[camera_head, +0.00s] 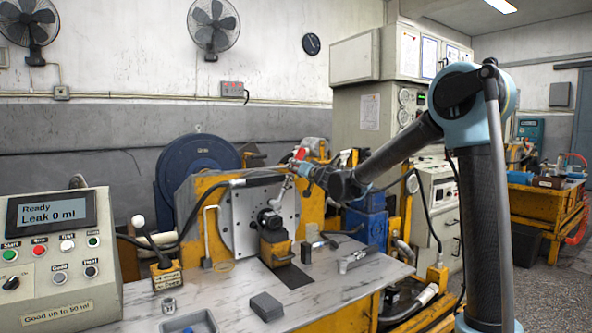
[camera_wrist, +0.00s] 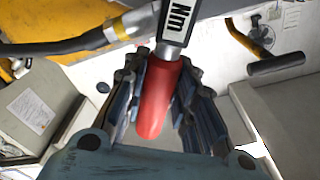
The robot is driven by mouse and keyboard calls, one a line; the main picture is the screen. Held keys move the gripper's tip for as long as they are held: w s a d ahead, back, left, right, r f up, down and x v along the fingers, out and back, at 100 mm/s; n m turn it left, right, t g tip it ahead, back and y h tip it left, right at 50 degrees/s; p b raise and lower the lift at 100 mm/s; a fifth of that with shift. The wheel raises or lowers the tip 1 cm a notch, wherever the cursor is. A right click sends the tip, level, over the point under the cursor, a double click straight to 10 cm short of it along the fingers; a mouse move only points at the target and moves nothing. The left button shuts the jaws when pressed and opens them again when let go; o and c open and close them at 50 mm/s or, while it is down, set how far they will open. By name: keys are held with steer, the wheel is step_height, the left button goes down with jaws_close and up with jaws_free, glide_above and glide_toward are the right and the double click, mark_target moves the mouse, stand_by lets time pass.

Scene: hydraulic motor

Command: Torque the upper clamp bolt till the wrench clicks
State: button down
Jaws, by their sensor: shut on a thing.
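A torque wrench with a red grip (camera_wrist: 158,98) and a metal shaft marked "Nm" (camera_wrist: 181,17) runs through my gripper (camera_wrist: 165,72). The blue-grey fingers are closed around the red grip, one on each side. In the head view my gripper (camera_head: 306,169) is at the upper right of the light mounting plate (camera_head: 247,212), and the wrench shaft (camera_head: 284,188) slopes down and left from it in front of the plate. A dark motor (camera_head: 268,219) sits low at the plate. The upper clamp bolt and the wrench's far end are too small to make out.
A test console (camera_head: 55,255) at left reads "Ready, Leak 0 ml". A grey block (camera_head: 266,306), a shallow tray (camera_head: 188,323) and metal parts (camera_head: 357,259) lie on the marble-patterned bench (camera_head: 232,291). Its front right is clear.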

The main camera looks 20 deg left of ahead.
steer(key=shift+w+d+f+m, duration=0.1)
steer(key=shift+w+f+m, duration=0.15)
steer(key=shift+w+m, duration=0.2)
steer(key=shift+w+d+f+m, duration=0.2)
steer(key=shift+w+f+m, duration=0.05)
stand_by(0.5)
steer(key=shift+w+d+f, duration=0.2)
steer(key=shift+f, duration=0.05)
steer(key=shift+w+d+f+m, duration=0.35)
steer(key=shift+f+m, duration=0.1)
steer(key=shift+m, duration=0.25)
steer(key=shift+s+a+r, duration=0.15)
steer(key=shift+a+r, duration=0.05)
steer(key=shift+a, duration=0.1)
stand_by(0.6)
steer(key=shift+s+d+f, duration=0.15)
steer(key=shift+s+d, duration=0.05)
steer(key=shift+d, duration=0.05)
